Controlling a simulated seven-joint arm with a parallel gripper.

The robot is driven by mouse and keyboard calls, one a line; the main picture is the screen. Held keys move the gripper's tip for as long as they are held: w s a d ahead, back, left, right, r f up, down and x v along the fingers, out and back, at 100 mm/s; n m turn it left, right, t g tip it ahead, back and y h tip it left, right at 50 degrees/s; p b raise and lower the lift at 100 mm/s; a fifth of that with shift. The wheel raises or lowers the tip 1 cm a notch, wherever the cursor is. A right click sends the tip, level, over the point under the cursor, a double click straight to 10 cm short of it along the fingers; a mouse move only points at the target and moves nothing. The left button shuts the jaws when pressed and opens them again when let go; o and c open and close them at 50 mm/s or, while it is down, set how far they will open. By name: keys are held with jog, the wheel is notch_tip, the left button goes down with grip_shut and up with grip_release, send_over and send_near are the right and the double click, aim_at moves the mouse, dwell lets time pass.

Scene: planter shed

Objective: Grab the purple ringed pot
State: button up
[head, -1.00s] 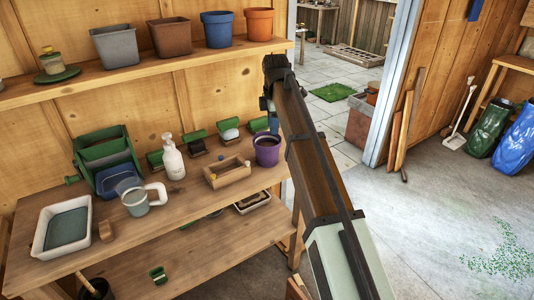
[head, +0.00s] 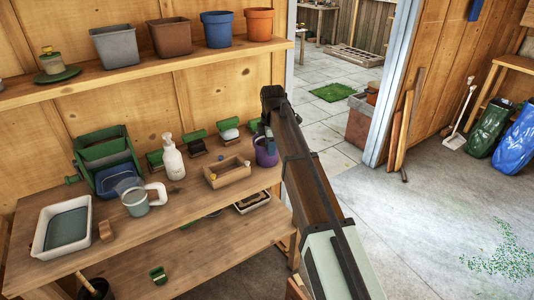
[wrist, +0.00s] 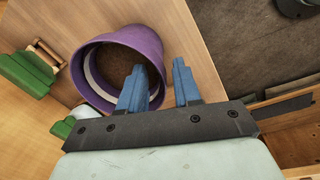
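The purple pot (head: 264,155) stands at the right end of the bench top, filled with brown soil. In the wrist view the pot (wrist: 149,42) shows a thick purple rim and a pale band on its left side. My gripper (wrist: 158,64) is open and empty, with two blue fingers apart. The left finger overlaps the pot's opening and the right finger lies outside its right wall, so the near-right rim lies between them in the picture. Whether a finger touches the pot I cannot tell. In the head view my gripper (head: 269,137) is at the pot, partly covering it.
A wooden box (head: 227,173) stands just left of the pot. Green-topped items (head: 229,131) stand behind it, and a white spray bottle (head: 173,160) further left. A shelf (head: 130,74) with several pots hangs above.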

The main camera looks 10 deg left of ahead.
jog(key=shift+f, duration=0.1)
jog(key=shift+c, duration=0.3)
grip_shut()
dwell(1.0)
